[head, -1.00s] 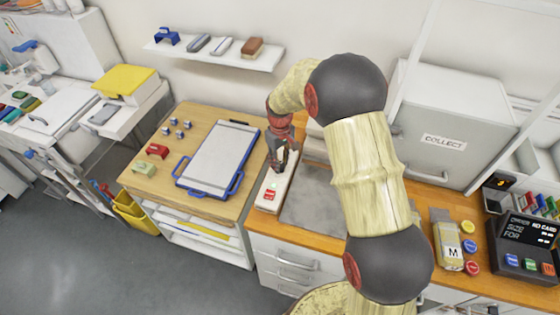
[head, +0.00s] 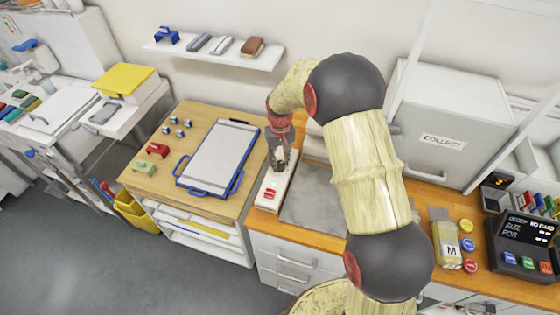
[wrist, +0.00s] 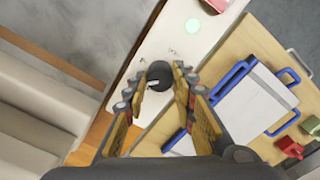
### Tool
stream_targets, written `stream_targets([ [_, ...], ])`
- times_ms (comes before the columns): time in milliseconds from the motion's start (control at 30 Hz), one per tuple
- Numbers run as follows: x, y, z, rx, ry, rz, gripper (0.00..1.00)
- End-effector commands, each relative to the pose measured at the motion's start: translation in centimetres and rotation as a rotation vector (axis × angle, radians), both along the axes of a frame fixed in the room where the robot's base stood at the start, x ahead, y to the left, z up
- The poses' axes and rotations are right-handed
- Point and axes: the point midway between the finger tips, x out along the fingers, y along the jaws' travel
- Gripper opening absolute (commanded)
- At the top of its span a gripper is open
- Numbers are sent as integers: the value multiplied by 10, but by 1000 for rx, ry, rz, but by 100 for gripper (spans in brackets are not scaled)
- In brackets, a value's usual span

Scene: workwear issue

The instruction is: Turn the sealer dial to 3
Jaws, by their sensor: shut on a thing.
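The sealer (head: 268,193) is a long white unit on the wooden counter, with a red label at its near end. Its dial (wrist: 159,74) is a dark round knob with a light pointer mark, seen in the wrist view between my fingertips. My gripper (head: 279,160) points down over the sealer, and in the wrist view its fingers (wrist: 162,82) are closed around the dial's sides. A pale green round spot (wrist: 193,33) shows on the sealer's white top. Faint marks lie around the dial, but the numbers are too small to read. In the head view my gripper hides the dial.
A blue-framed clipboard tray (head: 218,160) lies on the wooden table just left of the sealer. A grey plate (head: 312,197) lies to its right. A red block (head: 158,150) and a green block (head: 145,167) sit farther left. A grey COLLECT cabinet (head: 445,140) stands at the right.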

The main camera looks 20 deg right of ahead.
Motion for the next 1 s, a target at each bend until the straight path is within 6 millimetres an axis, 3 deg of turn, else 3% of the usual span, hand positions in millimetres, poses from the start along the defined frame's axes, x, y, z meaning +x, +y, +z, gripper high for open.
stream_targets([
  [133,0,0,0,0,-1,1,1],
  [167,0,0,0,0,-1,1,28],
  [467,0,0,0,0,-1,1,45],
  [800,0,0,3,0,-2,1,45],
  [1000,1,0,29,0,-5,1,45],
])
